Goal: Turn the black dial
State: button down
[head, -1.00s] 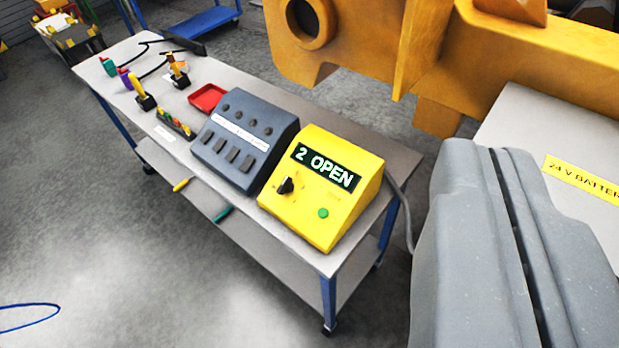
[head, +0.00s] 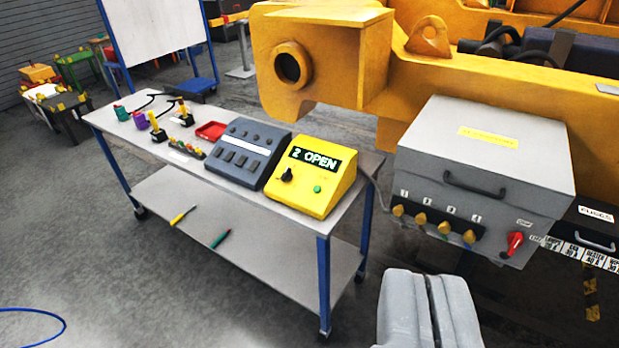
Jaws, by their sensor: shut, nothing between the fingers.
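The black dial (head: 287,175) is a small knob on the sloping front of a yellow box (head: 314,203), at the left of that front. The box has a dark display (head: 315,160) that reads "2 OPEN" and a green button (head: 317,189). The box stands at the right end of a grey-topped bench. My gripper (head: 427,285) is at the bottom right of the view, below and to the right of the box. Its two grey fingers are together with nothing between them. It is apart from the dial.
A dark grey button panel (head: 235,153) stands beside the yellow box on the bench (head: 300,240). A grey battery box (head: 485,160) with several yellow knobs and a red switch (head: 515,240) is at right. A large yellow casting (head: 330,60) is behind. Floor at left is mostly clear.

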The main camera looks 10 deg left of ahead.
aim_at(288, 175)
jog(key=k, duration=0.1)
jog(key=u, duration=0.45)
jog(key=i, duration=1)
jog(key=z, duration=0.05)
